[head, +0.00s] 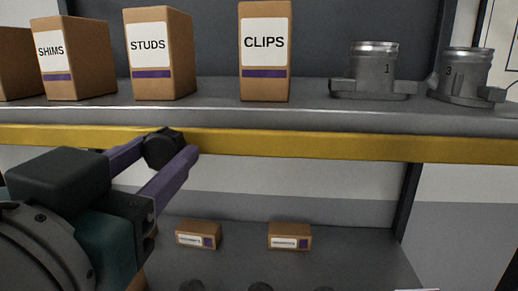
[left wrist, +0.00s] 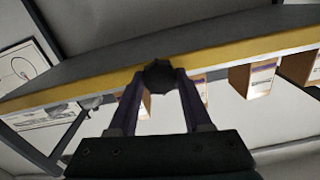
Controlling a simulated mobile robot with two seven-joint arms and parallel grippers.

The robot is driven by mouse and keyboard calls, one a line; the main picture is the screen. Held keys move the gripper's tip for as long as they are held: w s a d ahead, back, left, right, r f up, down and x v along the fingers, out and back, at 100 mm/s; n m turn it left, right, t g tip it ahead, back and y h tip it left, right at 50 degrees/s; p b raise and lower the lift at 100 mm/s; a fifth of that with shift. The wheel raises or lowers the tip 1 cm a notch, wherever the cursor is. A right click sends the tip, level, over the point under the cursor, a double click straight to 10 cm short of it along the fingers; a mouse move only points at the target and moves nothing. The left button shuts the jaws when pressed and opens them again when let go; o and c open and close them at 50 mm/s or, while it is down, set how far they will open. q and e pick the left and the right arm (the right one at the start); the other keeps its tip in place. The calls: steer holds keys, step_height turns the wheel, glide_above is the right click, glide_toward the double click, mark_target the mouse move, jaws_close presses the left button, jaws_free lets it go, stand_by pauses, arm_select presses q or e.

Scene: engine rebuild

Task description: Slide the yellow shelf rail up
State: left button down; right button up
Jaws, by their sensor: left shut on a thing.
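The yellow shelf rail (head: 340,146) runs across the front of the shelf, just below its edge. It also shows in the left wrist view (left wrist: 235,55), slanting because the view is tilted. A dark knob (head: 162,148) sits on the front of the rail, left of the middle. My left gripper (head: 170,152) reaches in from the left with its purple fingers shut on the knob. In the left wrist view the knob (left wrist: 160,73) is between the two fingertips. My right gripper is in neither view.
On the shelf stand boxes marked SHIMS (head: 84,65), STUDS (head: 180,55) and CLIPS (head: 264,80). Grey metal parts marked 1 (head: 374,75) and 3 (head: 465,72) stand at the right. Two small boxes (head: 198,235) (head: 290,236) sit on a lower surface.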

arm_select(q)
step_height(320, 180, up, 6)
steer(key=p, duration=0.5)
steer(key=shift+r+p, duration=0.25)
steer(key=shift+p, duration=0.05)
steer(key=shift+r, duration=0.1)
steer(key=c, duration=0.7)
jaws_free()
steer(key=o, duration=0.4)
steer(key=shift+c, duration=0.2)
steer(key=shift+f, duration=0.2)
